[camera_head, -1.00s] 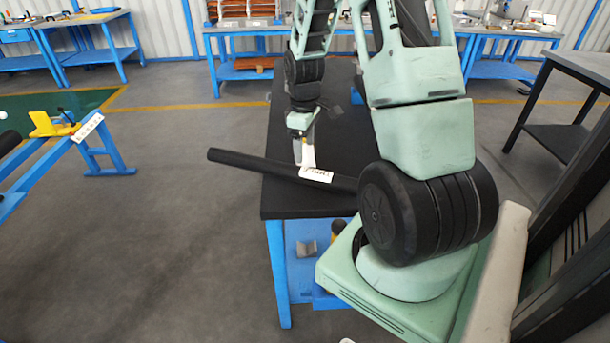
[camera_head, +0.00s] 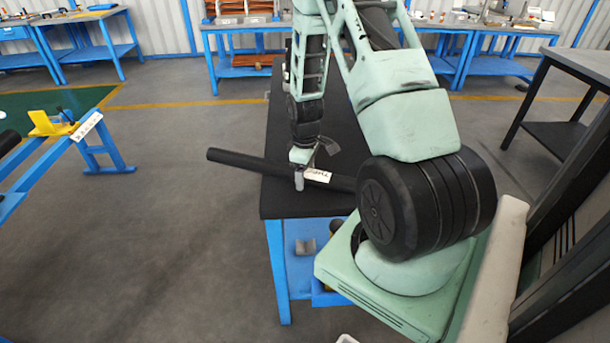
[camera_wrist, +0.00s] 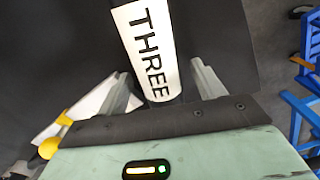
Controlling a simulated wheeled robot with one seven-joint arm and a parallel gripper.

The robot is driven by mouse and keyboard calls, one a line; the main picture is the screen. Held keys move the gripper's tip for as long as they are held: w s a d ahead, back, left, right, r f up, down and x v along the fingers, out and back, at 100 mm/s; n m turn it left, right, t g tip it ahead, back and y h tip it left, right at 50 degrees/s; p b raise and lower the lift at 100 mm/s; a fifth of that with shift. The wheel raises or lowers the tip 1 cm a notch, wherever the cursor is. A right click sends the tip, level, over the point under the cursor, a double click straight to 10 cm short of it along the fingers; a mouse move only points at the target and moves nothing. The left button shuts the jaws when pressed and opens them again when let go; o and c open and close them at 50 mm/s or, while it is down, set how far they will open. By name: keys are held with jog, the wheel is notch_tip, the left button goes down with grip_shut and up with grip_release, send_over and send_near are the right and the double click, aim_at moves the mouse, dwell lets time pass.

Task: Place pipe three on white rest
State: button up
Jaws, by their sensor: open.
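Pipe three (camera_head: 240,161) is a long dark pipe with a white label reading THREE. It lies across the black-topped table (camera_head: 300,203), its left end past the table's edge and its right end hidden behind my arm. My gripper (camera_head: 299,184) is at the pipe beside the label, pointing down. In the wrist view my gripper (camera_wrist: 165,88) is open, with one finger on each side of the labelled pipe (camera_wrist: 147,48); I cannot tell whether they touch it. I cannot make out a rest that is clearly white.
A blue stand (camera_head: 93,160) with a yellow cradle (camera_head: 48,124) and a white label stands at the left. A dark pipe end shows at the left edge. Floor between stand and table is clear. Blue workbenches line the back; a dark table (camera_head: 580,68) stands right.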

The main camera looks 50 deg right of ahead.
grip_shut()
jog(key=shift+r, duration=0.1)
